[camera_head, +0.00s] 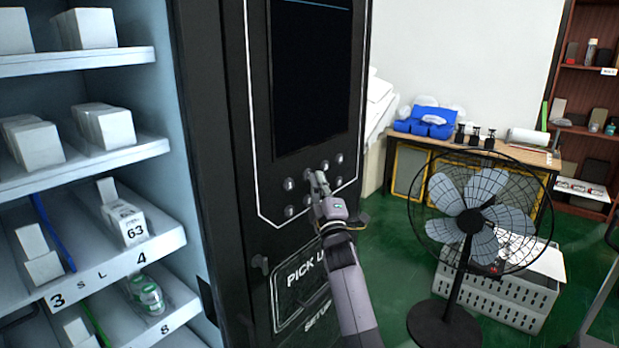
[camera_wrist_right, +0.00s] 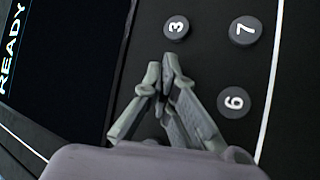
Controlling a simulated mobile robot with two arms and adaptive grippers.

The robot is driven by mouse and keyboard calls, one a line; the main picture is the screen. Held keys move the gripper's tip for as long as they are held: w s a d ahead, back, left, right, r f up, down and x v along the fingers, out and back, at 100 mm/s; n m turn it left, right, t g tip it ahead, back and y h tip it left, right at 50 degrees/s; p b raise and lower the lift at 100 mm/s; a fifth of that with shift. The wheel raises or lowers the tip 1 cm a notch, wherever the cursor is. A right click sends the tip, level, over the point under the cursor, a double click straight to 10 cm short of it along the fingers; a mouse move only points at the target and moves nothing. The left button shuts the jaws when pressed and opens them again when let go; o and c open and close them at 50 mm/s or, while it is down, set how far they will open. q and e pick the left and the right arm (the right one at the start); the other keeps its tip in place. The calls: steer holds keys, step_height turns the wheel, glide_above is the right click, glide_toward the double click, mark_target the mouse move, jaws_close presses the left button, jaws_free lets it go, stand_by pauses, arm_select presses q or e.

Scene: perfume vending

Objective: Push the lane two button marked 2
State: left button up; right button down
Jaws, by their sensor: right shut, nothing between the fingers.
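The black button panel (camera_head: 277,215) is on the vending machine front, below its dark screen. My right gripper (camera_head: 318,178) is in front of the round buttons with its fingers together and empty. In the right wrist view its fingertips (camera_wrist_right: 166,72) cover part of the panel beside button 3 (camera_wrist_right: 176,27) and button 6 (camera_wrist_right: 234,101). Button 7 (camera_wrist_right: 243,30) also shows. No button marked 2 is visible; the fingers hide the spot beside 3 and above 6 in the numbering. I cannot tell whether the fingertips touch the panel. My left gripper is out of view.
The dark screen (camera_head: 311,75) shows "READY" in the wrist view. Shelves with white boxes (camera_head: 103,125) stand at the left. A pick-up hatch (camera_head: 300,300) is below the buttons. A black fan (camera_head: 478,215) and a white crate (camera_head: 510,295) stand right, on green floor.

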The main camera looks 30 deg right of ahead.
steer(key=shift+w+a, duration=0.1)
stand_by(0.5)
steer(key=shift+s+d+p, duration=0.35)
steer(key=shift+s+p, duration=0.1)
steer(key=shift+s, duration=0.35)
steer(key=s+p, duration=0.1)
steer(key=s+d, duration=0.1)
steer(key=s, duration=0.1)
steer(key=s+d+p, duration=0.1)
steer(key=shift+s+p, duration=0.3)
steer(key=shift+p, duration=0.05)
steer(key=shift+a, duration=0.1)
stand_by(0.3)
